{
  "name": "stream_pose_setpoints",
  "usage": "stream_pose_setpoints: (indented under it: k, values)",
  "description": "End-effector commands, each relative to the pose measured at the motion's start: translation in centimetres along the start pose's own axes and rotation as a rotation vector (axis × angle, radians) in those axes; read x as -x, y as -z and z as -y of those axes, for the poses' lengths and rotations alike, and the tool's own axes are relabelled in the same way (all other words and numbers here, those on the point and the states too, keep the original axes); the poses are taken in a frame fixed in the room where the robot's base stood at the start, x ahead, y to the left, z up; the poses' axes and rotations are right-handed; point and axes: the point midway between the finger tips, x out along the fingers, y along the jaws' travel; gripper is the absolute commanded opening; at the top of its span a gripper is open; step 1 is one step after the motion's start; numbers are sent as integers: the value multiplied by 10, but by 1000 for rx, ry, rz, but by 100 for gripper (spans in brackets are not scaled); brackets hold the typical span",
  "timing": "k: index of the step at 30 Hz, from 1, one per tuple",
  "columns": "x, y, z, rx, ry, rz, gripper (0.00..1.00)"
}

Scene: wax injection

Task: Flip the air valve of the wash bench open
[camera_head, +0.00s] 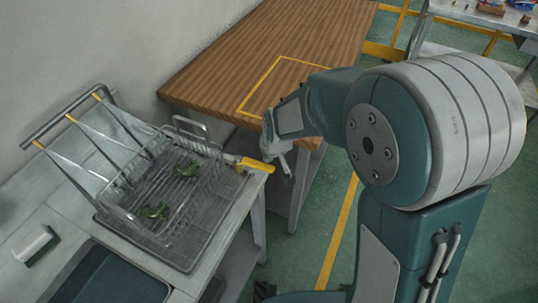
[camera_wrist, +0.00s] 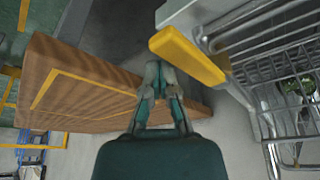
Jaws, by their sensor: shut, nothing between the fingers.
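The yellow handle of the air valve (camera_head: 256,164) sticks out from the back right corner of the grey wash bench (camera_head: 228,225). In the wrist view the handle (camera_wrist: 188,56) lies slanted, right of my fingertips. My gripper (camera_head: 275,152) is beside the outer end of the handle, on the side away from the bench. In the wrist view my gripper (camera_wrist: 158,70) has its fingers together with nothing held. The fingertips are very close to the handle; I cannot tell whether they touch. The valve body is mostly hidden.
A dark sink (camera_head: 112,283) is at the front. A wooden table (camera_head: 255,55) stands close behind my gripper. Green floor (camera_head: 315,262) lies to the right.

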Motion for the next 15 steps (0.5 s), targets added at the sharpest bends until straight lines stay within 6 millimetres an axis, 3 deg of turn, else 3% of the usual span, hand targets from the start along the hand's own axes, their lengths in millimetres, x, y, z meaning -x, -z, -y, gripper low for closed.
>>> stream_pose_setpoints:
  k: [15]
  values:
    - [1, -5, 5, 1, 2, 6, 0]
